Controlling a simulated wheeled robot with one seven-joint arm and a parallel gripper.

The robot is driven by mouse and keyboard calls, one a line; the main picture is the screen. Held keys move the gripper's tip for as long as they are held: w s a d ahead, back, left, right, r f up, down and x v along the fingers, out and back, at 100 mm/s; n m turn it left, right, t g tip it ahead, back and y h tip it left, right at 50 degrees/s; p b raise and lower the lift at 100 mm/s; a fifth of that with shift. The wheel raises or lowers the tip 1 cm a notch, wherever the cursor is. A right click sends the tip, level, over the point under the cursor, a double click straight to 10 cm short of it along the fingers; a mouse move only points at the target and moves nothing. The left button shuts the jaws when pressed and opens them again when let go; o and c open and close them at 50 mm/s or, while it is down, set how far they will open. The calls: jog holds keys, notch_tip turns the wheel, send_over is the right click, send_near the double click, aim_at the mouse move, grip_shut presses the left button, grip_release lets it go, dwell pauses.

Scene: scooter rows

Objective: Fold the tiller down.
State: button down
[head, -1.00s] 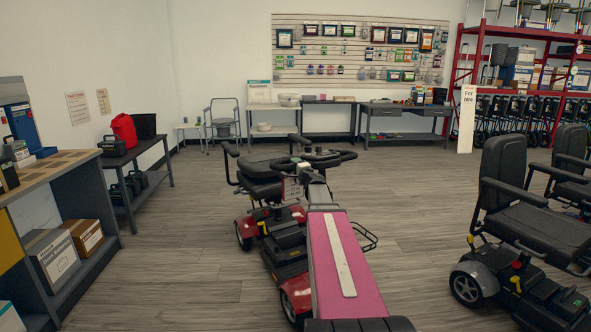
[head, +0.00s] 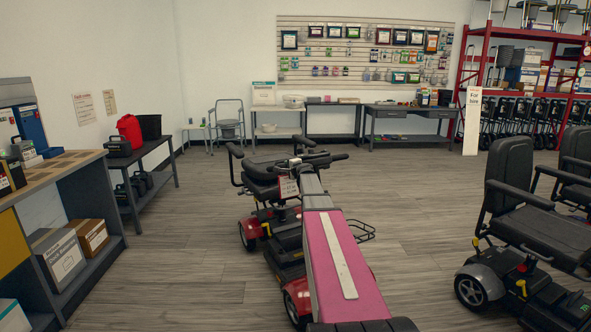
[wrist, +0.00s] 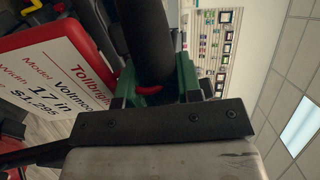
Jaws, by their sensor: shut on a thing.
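The red and black scooter (head: 258,222) stands in the middle of the floor, partly hidden behind my arm. Its black tiller handlebar (head: 335,157) shows just beyond the end of my arm. In the wrist view a thick black tube (wrist: 147,45), seemingly part of the tiller, runs up from between the fingers of my gripper (wrist: 152,92). My gripper is shut on it. In the head view the fingers are hidden by my arm. A price card (wrist: 50,85) hangs close beside the gripper. The lower tiller is hidden.
Black-seated scooters (head: 520,220) stand at the right. A grey workbench (head: 75,165) with boxes and a low black table (head: 150,160) are at the left. Tables (head: 415,110) line the back wall. Open wood floor (head: 410,195) lies between the scooters.

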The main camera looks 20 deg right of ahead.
aim_at(282, 173)
jog(key=w+a+f+g, duration=0.1)
jog(key=w+f, duration=0.4)
jog(key=w, duration=0.4)
jog(key=w+a+f+g, duration=0.1)
jog(key=w+f+g, duration=0.1)
jog(key=w+f, duration=0.3)
jog(key=w, duration=0.4)
jog(key=shift+a, duration=0.3)
jog(key=shift+s, duration=0.1)
jog(key=c, duration=0.8)
grip_release()
jog(key=v, duration=1)
jog(key=shift+s+r, duration=0.2)
jog(key=shift+s, duration=0.15)
